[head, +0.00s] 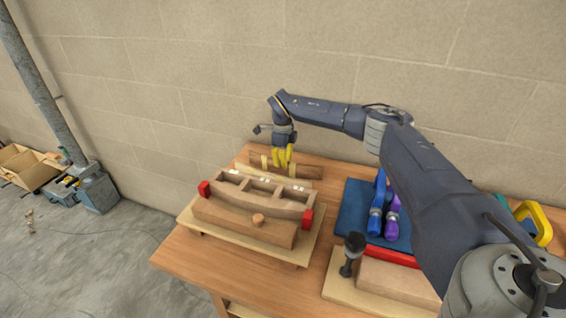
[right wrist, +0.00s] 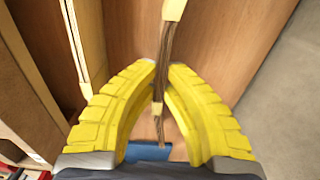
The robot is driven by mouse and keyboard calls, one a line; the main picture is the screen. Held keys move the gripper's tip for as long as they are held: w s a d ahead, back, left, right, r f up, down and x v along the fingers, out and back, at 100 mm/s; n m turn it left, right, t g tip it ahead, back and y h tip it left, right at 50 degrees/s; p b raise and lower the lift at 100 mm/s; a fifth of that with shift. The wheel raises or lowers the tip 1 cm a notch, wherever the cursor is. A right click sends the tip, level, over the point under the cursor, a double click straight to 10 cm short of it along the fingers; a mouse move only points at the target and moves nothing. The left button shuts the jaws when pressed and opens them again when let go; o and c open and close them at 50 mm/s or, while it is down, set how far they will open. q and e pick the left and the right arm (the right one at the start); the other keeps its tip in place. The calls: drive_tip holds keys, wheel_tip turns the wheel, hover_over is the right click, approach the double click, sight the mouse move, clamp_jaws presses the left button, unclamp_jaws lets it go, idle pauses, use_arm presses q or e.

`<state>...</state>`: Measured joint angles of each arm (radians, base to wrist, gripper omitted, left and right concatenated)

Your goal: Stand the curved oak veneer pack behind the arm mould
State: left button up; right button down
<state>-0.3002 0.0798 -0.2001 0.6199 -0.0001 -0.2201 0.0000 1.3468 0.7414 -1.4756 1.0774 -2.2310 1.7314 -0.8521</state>
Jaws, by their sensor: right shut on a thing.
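The arm mould (head: 240,215) lies on a pale baseboard on the bench, with curved wooden halves and a red block at each end. Behind it, near the wall, is the curved oak veneer pack (head: 307,172), brown with pale bands. My right gripper (head: 282,163) points down and its yellow fingers are shut on the pack near its middle. In the right wrist view the pack (right wrist: 168,50) shows edge-on, as a thin layered strip between the fingertips (right wrist: 161,75). I cannot tell whether its lower edge touches the bench. My left gripper is out of view.
The wooden bench (head: 185,250) has a block wall close behind it. To the right, a blue mat (head: 352,205) holds blue and purple tools. A black-handled tool (head: 352,252) stands in front of it. A yellow handle (head: 540,224) shows at far right.

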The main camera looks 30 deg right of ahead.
drive_tip(key=c, duration=2)
unclamp_jaws()
drive_tip(key=shift+f, duration=0.15)
drive_tip(key=o, duration=0.4)
drive_tip(key=shift+o, duration=0.2)
wheel_tip(320, 180, up, 12)
drive_tip(key=shift+r, duration=0.2)
